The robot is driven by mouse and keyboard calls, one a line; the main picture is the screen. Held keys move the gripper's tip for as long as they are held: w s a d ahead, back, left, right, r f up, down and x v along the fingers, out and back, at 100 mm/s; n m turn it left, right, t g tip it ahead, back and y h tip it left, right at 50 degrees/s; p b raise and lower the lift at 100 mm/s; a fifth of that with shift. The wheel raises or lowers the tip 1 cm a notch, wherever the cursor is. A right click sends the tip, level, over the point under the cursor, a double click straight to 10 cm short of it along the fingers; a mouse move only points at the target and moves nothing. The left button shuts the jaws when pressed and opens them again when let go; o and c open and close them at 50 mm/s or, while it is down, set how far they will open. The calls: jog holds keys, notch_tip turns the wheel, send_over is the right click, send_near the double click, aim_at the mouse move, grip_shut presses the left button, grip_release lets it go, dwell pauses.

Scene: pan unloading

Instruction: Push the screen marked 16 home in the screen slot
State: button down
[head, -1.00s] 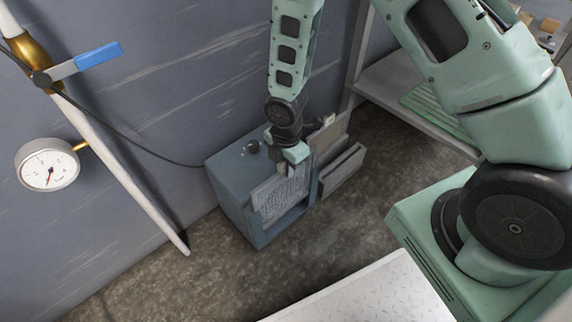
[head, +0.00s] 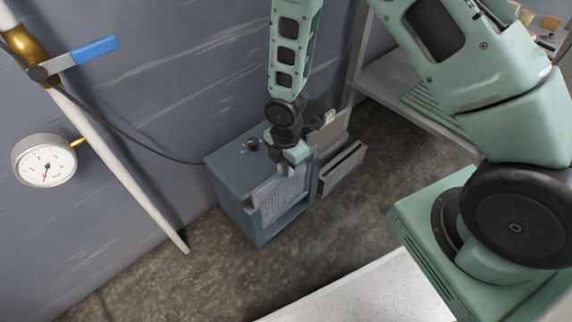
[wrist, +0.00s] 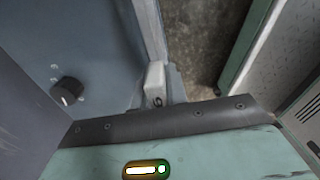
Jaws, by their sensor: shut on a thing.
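The screen (head: 284,199) is a grey mesh panel standing in the open front of a blue-grey box (head: 229,192) on the floor. My gripper (head: 293,164) is at the screen's upper edge and shut on it, beside the top right of the box. In the wrist view a pale tab (wrist: 154,82) with a partly visible dark mark, not fully readable, stands just beyond my gripper. My gripper hides part of the screen's upper edge. Whether the screen is fully seated cannot be told.
A black knob (wrist: 66,91) is on the box. A grey rack with upright panels (head: 342,168) stands close to its right. A shelf (head: 392,82) is behind. A pipe with a gauge (head: 44,160) and blue-handled valve (head: 96,50) is at left. Floor before the box is clear.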

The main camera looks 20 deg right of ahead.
jog(key=shift+f+b, duration=1.5)
jog(key=shift+f, duration=0.95)
dwell(1.3)
jog(key=shift+r+p, duration=0.2)
jog(key=shift+p, duration=0.2)
jog(key=shift+f, duration=0.2)
dwell(0.8)
jog(key=c, duration=1.3)
grip_release()
jog(key=shift+c, duration=0.2)
jog(key=shift+w, duration=0.1)
jog(key=shift+w+r, duration=0.1)
jog(key=r+p, duration=0.2)
jog(key=r, duration=0.3)
jog(key=r+p, duration=0.3)
jog(key=r, duration=0.3)
jog(key=r+p, duration=0.2)
jog(key=r, duration=0.4)
jog(key=shift+s+r+p, duration=0.15)
jog(key=shift+s+p, duration=0.15)
